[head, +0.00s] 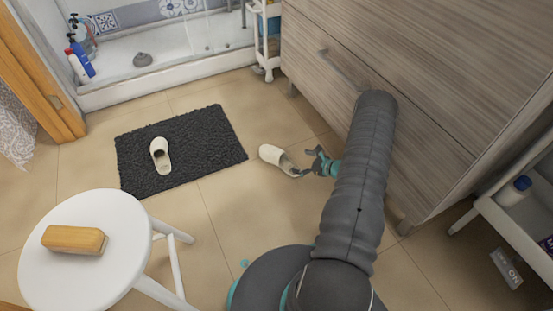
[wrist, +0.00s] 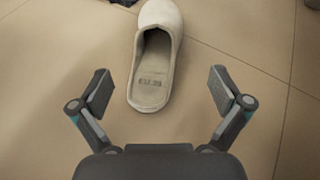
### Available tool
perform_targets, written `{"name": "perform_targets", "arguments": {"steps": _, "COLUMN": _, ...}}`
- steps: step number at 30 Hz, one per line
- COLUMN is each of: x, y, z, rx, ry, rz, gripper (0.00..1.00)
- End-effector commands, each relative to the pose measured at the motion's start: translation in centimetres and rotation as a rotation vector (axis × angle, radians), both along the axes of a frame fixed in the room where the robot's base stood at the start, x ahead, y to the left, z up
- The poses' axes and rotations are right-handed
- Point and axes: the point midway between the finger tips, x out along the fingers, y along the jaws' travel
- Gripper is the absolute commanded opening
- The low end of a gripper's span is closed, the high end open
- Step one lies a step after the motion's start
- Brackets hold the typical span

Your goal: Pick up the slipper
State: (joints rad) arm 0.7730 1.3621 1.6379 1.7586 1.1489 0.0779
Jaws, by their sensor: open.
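A cream slipper (head: 276,157) lies on the tiled floor to the right of the dark mat. A second cream slipper (head: 160,156) lies on the mat. My gripper (head: 308,168) is low over the floor at the open heel end of the floor slipper. In the wrist view my gripper (wrist: 162,92) is open and empty. One slipper (wrist: 156,55) shows there with its heel between the two spread fingers, its toe pointing away and cut by the top edge. I cannot tell how high the fingers are above the floor.
A wooden drawer unit (head: 420,80) stands close on the right of my arm. A white stool (head: 110,225) with a wooden brush (head: 74,239) is at the lower left. The dark mat (head: 205,130) lies on the left. A white cart (head: 265,50) stands at the back.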

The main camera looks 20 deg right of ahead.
Motion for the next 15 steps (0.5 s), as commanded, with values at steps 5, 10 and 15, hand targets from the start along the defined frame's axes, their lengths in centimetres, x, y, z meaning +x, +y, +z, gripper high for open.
{"name": "perform_targets", "arguments": {"steps": 5, "x": 2.7, "y": 1.8, "z": -1.5, "rx": 0.000, "ry": 0.001, "rz": 0.004, "gripper": 1.00}}
{"name": "perform_targets", "arguments": {"steps": 10, "x": 4.5, "y": 2.9, "z": -2.3, "rx": -0.001, "ry": 0.001, "rz": 0.003, "gripper": 1.00}}
{"name": "perform_targets", "arguments": {"steps": 15, "x": 5.2, "y": 3.2, "z": -2.5, "rx": 0.000, "ry": 0.000, "rz": 0.002, "gripper": 1.00}}
